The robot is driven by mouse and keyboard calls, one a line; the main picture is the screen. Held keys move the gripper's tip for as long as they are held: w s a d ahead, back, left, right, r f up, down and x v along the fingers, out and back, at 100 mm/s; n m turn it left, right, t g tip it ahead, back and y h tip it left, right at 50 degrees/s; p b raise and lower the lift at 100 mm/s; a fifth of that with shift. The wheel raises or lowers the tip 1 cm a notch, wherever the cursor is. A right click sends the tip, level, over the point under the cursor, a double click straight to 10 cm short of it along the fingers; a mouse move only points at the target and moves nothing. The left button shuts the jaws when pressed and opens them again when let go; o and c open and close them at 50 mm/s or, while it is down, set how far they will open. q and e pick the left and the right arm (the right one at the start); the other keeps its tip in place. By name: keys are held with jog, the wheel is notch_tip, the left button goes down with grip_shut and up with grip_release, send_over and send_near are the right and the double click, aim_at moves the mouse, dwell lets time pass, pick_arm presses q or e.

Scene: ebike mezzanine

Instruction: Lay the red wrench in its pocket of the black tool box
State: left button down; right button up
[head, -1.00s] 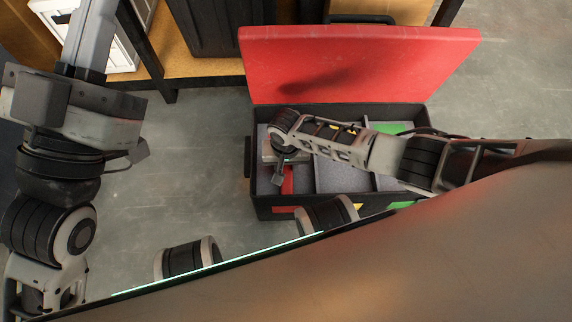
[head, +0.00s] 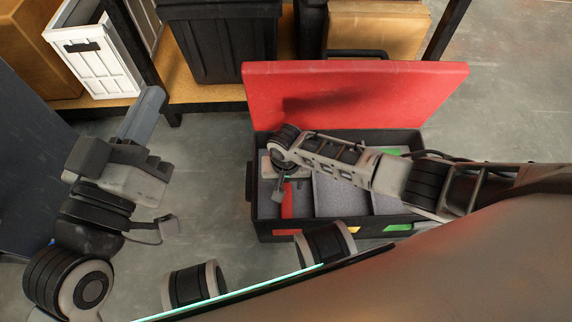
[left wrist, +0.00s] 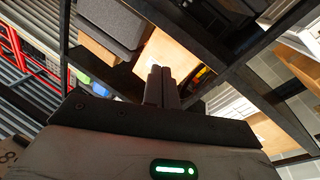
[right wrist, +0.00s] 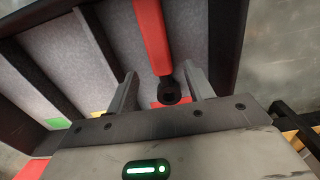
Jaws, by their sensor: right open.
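The black tool box (head: 330,230) stands on the floor with its red lid (head: 360,90) open. The red wrench (head: 287,202) lies in its leftmost grey-lined compartment, partly hidden by my right arm. In the right wrist view the wrench (right wrist: 153,40) has a red handle and a dark ring end, close to a red patch (right wrist: 157,104). My right gripper (right wrist: 162,85) is open, with a finger on each side of the wrench and visible gaps to both. My left gripper (left wrist: 163,85) is shut and empty, left of the box in the head view (head: 150,100).
The box's other compartments look empty, with green and yellow patches. Behind the box, a wooden shelf (head: 205,95) holds a black bin (head: 220,45), a white crate (head: 95,60) and cardboard boxes (head: 375,30). The floor left of the box is clear.

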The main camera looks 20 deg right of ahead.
pick_arm(q)
jog(key=f+g+p, duration=0.1)
jog(key=s+f+g+y+p, duration=0.1)
jog(key=f+n+p, duration=0.1)
jog(key=shift+s+d+f+g, duration=0.1)
jog(key=shift+s+f+g, duration=0.3)
pick_arm(e)
notch_tip(320, 180, up, 7)
